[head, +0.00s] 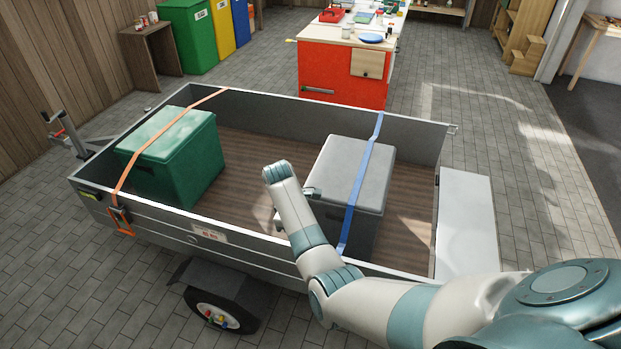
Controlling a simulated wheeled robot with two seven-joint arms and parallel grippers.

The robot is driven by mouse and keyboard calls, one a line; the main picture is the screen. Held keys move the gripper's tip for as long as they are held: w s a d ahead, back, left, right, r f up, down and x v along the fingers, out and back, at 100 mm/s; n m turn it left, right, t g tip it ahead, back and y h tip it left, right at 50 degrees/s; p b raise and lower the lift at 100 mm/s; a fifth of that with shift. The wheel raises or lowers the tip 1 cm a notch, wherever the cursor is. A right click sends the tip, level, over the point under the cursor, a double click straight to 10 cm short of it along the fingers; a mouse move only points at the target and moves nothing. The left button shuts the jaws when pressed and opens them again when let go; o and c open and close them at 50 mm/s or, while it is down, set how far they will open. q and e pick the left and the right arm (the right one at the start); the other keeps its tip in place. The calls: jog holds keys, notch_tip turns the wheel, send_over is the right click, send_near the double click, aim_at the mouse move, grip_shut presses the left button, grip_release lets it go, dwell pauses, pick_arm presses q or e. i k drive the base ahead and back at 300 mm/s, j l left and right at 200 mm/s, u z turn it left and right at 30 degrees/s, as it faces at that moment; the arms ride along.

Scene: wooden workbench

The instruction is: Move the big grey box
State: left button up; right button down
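The big grey box (350,172) sits on the wooden floor of the trailer, right of its middle, with its lid shut. A blue strap (362,182) runs over the box from the trailer's far wall to its near wall. My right arm comes in from the lower right and reaches over the near wall. My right gripper (312,193) is at the box's left side, mostly hidden by my own wrist and forearm. I cannot tell whether it touches the box or how its fingers stand. My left gripper is out of view.
A green box (172,155) under an orange strap (150,148) stands at the trailer's left end. The trailer's low side walls (205,238) surround the load. The tailgate (465,222) at the right end is folded down. An orange-red workbench (343,75) stands behind.

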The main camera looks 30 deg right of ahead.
aim_at(336, 169)
jog(key=i+l, duration=0.5)
jog(key=i, duration=0.2)
jog(key=i+l, duration=0.55)
jog(key=i, duration=0.1)
